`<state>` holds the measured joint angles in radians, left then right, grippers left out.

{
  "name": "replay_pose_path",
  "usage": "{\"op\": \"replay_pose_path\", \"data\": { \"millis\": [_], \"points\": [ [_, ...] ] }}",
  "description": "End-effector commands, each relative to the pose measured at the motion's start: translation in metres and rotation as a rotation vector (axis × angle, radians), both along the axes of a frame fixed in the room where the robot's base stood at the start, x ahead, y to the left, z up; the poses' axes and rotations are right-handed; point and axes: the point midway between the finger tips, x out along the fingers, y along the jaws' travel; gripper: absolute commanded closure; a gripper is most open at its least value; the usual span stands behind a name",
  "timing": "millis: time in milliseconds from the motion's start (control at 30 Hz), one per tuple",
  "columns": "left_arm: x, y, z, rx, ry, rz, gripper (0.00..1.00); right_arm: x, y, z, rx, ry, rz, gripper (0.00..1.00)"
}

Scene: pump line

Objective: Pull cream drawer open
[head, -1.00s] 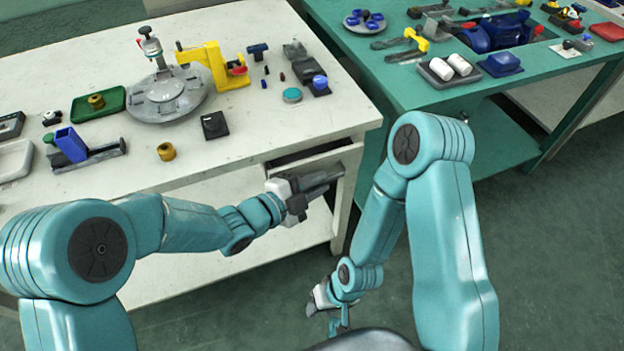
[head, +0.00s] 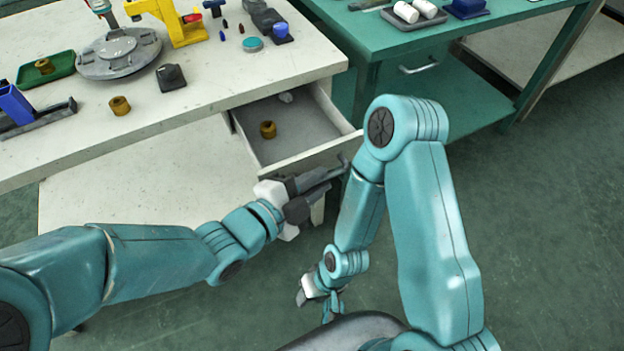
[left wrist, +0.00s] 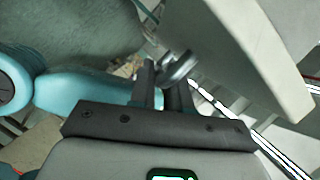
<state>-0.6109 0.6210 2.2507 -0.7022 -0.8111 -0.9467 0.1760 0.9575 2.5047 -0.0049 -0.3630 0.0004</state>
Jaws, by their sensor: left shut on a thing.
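The cream drawer (head: 290,125) under the cream bench stands well open in the head view, its grey inside showing. A brass-coloured ring-shaped part (head: 268,129) and a small pale thing (head: 286,97) lie in it. My left gripper (head: 338,168) is at the drawer's front, shut on its handle. In the left wrist view the fingers (left wrist: 165,90) close around the grey metal handle (left wrist: 178,67), beside the pale drawer front (left wrist: 240,50). My right gripper (head: 318,300) hangs low over the floor, away from the drawer; its jaws are too small to judge.
The cream bench (head: 130,145) carries a grey round fixture (head: 118,55), a yellow press (head: 185,25), a brass part (head: 120,105) and a black block (head: 171,77). A green bench (head: 400,45) with its own closed drawer stands at right. Open floor lies in front.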

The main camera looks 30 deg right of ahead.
Motion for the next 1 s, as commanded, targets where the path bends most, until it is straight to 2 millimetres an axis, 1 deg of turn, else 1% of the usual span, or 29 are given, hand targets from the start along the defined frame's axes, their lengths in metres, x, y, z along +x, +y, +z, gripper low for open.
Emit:
{"op": "replay_pose_path", "data": {
  "millis": [300, 333, 800, 867, 967, 1000],
  "points": [
    [-0.001, 0.000, 0.000, 0.001, 0.002, 0.001, 1.00, 0.000, 0.000, 0.000, 0.000, 0.000, 0.000, 0.57],
    [-0.002, 0.000, 0.000, 0.001, 0.001, 0.001, 0.77, 0.000, 0.000, 0.000, 0.000, 0.000, 0.000, 0.57],
    [-0.004, 0.002, 0.001, 0.000, 0.001, 0.000, 0.77, 0.000, 0.000, 0.000, 0.000, 0.000, 0.000, 0.57],
    [-0.005, 0.006, 0.002, -0.001, 0.001, 0.002, 0.77, 0.000, 0.000, 0.001, 0.000, 0.000, 0.000, 0.57],
    [-0.009, 0.020, 0.006, 0.000, 0.001, 0.003, 0.77, 0.000, 0.000, 0.003, 0.000, 0.000, 0.000, 0.57],
    [-0.012, 0.028, 0.008, -0.001, 0.001, 0.004, 0.77, 0.000, 0.000, 0.004, 0.000, 0.000, 0.000, 0.57]
  ]
}}
